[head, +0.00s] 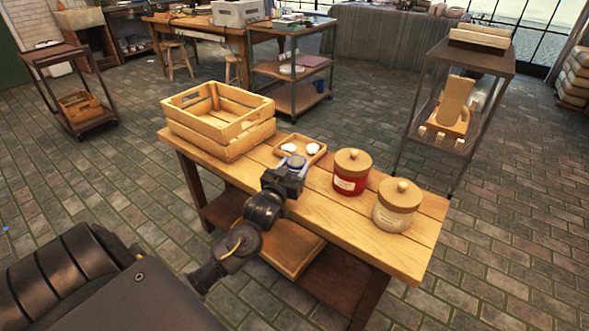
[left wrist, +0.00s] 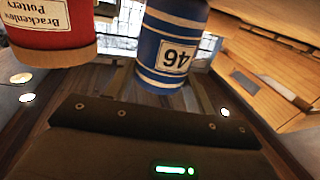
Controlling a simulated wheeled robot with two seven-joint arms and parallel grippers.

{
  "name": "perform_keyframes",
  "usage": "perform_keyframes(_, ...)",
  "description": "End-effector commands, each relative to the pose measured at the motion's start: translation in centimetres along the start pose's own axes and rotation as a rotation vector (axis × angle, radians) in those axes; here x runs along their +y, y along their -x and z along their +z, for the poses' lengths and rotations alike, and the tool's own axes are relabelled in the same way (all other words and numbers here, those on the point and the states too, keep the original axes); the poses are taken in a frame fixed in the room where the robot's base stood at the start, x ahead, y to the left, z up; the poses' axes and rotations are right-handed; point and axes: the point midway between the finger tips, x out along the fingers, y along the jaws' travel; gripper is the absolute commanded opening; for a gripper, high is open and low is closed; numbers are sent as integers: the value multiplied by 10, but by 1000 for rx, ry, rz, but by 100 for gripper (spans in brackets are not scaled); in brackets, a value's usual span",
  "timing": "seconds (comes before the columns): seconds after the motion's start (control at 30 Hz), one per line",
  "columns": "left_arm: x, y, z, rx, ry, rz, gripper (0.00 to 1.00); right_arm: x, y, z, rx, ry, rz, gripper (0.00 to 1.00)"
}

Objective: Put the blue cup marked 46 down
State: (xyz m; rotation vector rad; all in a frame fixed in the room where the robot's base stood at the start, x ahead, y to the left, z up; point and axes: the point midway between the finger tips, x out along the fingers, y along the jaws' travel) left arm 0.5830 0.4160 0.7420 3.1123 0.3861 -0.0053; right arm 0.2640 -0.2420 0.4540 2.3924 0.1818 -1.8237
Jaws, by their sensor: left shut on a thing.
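The blue cup (head: 295,161) shows only its top in the head view, just beyond my left gripper (head: 291,170). In the left wrist view the cup (left wrist: 172,48) is blue with white bands and a label reading 46, upside down in the picture. My left gripper is shut on it. It is over the wooden table (head: 330,205), by the near edge of a small wooden tray (head: 320,155). I cannot tell whether the cup touches the table. My right gripper is not in view.
A slatted wooden crate (head: 225,137) stands left of the cup. A red lidded jar (head: 350,184) and a cream lidded jar (head: 393,218) stand to the right. White pieces (head: 313,149) lie in the tray. A strip of table between cup and red jar is clear.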

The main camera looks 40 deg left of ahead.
Motion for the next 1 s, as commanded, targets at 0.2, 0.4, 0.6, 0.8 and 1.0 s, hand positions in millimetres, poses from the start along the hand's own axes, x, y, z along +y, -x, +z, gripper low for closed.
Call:
perform_keyframes(0.2,0,0,3,1,0,0,26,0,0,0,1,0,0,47)
perform_keyframes(0.4,0,0,2,0,0,0,76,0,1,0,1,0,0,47)
perform_keyframes(0.6,0,0,2,0,0,0,76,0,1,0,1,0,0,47)
perform_keyframes(0.8,0,11,0,-2,1,1,76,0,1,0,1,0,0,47)
perform_keyframes(1.0,0,52,0,-4,2,1,76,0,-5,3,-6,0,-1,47)
